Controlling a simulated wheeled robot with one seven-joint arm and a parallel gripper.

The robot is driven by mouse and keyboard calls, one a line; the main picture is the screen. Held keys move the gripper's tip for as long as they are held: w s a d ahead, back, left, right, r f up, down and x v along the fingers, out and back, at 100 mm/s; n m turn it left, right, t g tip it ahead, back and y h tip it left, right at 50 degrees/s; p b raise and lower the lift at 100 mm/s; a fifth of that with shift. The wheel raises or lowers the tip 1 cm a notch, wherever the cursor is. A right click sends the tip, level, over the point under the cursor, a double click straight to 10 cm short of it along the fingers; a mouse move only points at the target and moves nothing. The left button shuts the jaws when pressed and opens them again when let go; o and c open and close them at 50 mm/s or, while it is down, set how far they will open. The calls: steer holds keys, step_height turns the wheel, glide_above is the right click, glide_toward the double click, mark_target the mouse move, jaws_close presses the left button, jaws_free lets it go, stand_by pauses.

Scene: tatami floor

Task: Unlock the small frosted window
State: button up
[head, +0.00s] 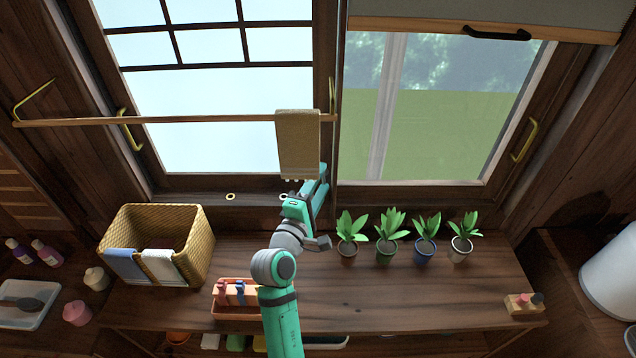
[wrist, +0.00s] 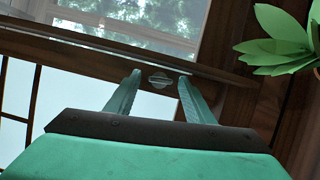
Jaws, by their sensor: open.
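The window's left sash (head: 220,110) has pale, whitish panes with a dark grid. The right sash (head: 450,120) shows greenery outside. In the wrist view, a small grey oval fitting (wrist: 160,81), which looks like the lock, sits on the dark wooden frame between the sashes. My gripper (wrist: 159,77) is open, with one finger on each side of the fitting. I cannot tell whether the fingers touch it. In the head view my gripper (head: 318,182) is at the middle stile, its fingertips largely hidden beneath a hanging towel.
The tan towel (head: 298,140) hangs on a wooden rail (head: 160,121) just above my gripper. Several potted plants, including the nearest one (head: 349,232), stand close to the right. A wicker basket (head: 190,222) and an orange tray (head: 232,312) are on the counter to the left.

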steer(key=shift+w+d, duration=0.1)
steer(key=shift+a, duration=0.3)
steer(key=c, duration=1)
steer(key=shift+d+m, duration=0.3)
steer(key=shift+d, duration=0.05)
steer(key=shift+c, duration=0.2)
steer(key=shift+d+m+g, duration=0.3)
steer(key=shift+m, duration=0.2)
steer(key=o, duration=1)
steer(key=shift+s+a, duration=0.15)
steer(key=shift+s, duration=0.05)
steer(key=shift+o, duration=0.2)
steer(key=shift+a, duration=0.15)
steer(key=v, duration=1)
steer(key=shift+s, duration=0.35)
